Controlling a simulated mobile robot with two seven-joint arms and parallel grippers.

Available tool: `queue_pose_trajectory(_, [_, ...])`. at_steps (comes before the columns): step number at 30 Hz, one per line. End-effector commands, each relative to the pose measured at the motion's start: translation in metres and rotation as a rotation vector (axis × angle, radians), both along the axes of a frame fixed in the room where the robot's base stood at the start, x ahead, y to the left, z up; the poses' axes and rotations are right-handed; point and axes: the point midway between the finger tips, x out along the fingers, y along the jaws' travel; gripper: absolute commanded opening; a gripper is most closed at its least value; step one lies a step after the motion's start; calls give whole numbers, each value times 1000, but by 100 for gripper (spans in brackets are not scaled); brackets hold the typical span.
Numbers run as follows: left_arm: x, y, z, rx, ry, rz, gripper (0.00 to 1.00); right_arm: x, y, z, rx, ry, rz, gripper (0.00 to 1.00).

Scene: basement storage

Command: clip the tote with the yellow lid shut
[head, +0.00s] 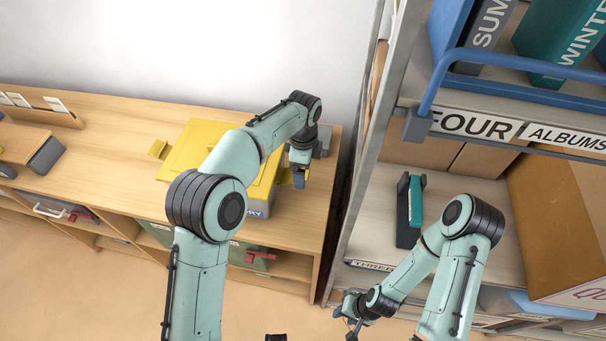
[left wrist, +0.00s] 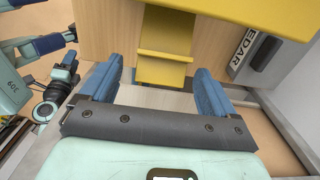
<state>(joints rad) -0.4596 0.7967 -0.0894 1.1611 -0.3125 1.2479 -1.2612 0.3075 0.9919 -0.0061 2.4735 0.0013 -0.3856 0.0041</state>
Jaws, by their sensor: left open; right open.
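The tote's yellow lid (head: 195,143) is on the wooden bench, partly hidden behind my left arm. A yellow clip (head: 158,149) sticks out from its left side. In the left wrist view, the yellow lid (left wrist: 270,14) is at the top, and a yellow clip (left wrist: 163,68) sticks out below it. My left gripper (head: 300,179) is at the tote's right side. Its blue fingers (left wrist: 158,68) are open, one on each side of the clip in the picture, with visible gaps. My right gripper (head: 352,318) is low beside the shelf rack, open and small in view.
A metal rack (head: 360,190) stands close on the right, with a teal-and-black item (head: 411,208) on its shelf. A grey part labelled CEDAR (left wrist: 240,50) is right of the clip. The bench top (head: 115,150) is clear left of the tote.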

Motion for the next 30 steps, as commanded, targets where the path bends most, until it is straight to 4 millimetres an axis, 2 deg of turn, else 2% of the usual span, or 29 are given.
queue_pose_trajectory(1, [-1,0,-11,1,3,0,89,-3,0,-3,0,3,0,43])
queue_pose_trajectory(6, [0,0,-28,0,0,0,89,-6,0,-6,0,7,0,43])
queue_pose_trajectory(18, [1,0,-34,0,-2,1,89,-6,0,-6,0,7,0,43])
queue_pose_trajectory(20, [1,0,-34,0,-2,1,70,-6,0,-6,0,7,0,43])
queue_pose_trajectory(21, [1,0,-34,0,-2,1,57,-6,0,-6,0,7,0,43])
queue_pose_trajectory(22, [1,0,-34,0,-2,1,51,-6,0,-6,0,7,0,43])
queue_pose_trajectory(30, [1,1,-32,-13,0,1,51,-5,0,-5,-1,5,0,43])
